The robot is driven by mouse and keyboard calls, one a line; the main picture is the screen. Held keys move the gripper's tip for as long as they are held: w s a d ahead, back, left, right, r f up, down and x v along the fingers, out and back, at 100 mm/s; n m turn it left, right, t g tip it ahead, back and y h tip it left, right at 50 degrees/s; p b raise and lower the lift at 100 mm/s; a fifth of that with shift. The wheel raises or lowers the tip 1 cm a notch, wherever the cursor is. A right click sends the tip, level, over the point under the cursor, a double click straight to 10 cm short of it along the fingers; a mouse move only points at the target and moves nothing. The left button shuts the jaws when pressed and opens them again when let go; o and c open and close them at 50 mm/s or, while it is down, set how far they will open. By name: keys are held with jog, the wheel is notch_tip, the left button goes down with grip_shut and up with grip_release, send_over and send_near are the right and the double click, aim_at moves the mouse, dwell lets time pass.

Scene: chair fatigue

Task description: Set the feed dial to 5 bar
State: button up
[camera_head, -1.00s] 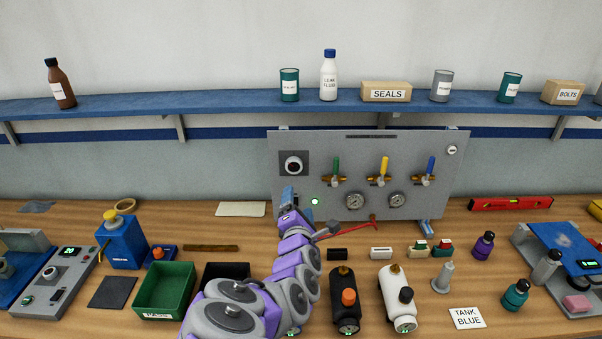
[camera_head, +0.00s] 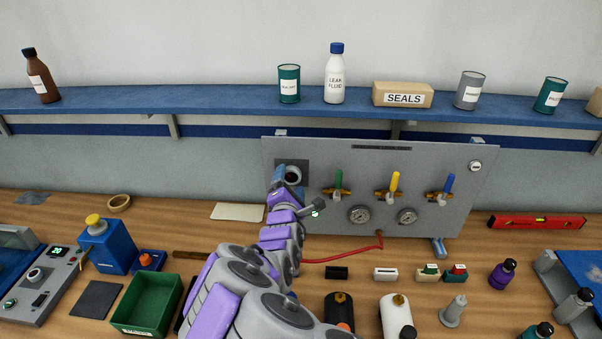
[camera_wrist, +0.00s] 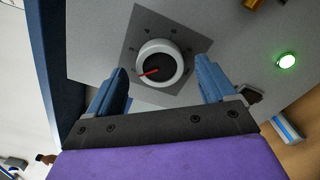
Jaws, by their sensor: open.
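The feed dial (camera_wrist: 160,68) is a white round knob with a dark face and a red pointer, on a dark square plate on the grey panel. In the wrist view its pointer aims left and slightly down; the scale marks are too small to read. My gripper (camera_wrist: 162,82) is open, with a blue finger on each side of the dial and nothing held. Contact between fingers and knob is not visible. In the head view the dial (camera_head: 293,175) is partly covered by my gripper (camera_head: 280,178).
The grey panel (camera_head: 438,160) also carries green, yellow and blue valve levers and two gauges. A lit green lamp (camera_wrist: 287,60) is right of the dial in the wrist view. A red hose (camera_head: 345,258) lies below. A blue shelf (camera_head: 220,101) runs above.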

jog(key=shift+w+a, duration=0.35)
jog(key=shift+w, duration=0.1)
jog(key=shift+d+r, duration=0.1)
jog(key=shift+d, duration=0.8)
jog(key=shift+c, duration=2.1)
jog(key=shift+a, duration=0.55)
jog(key=c, duration=0.4)
jog(key=shift+d, duration=0.15)
jog(key=shift+c, duration=1.2)
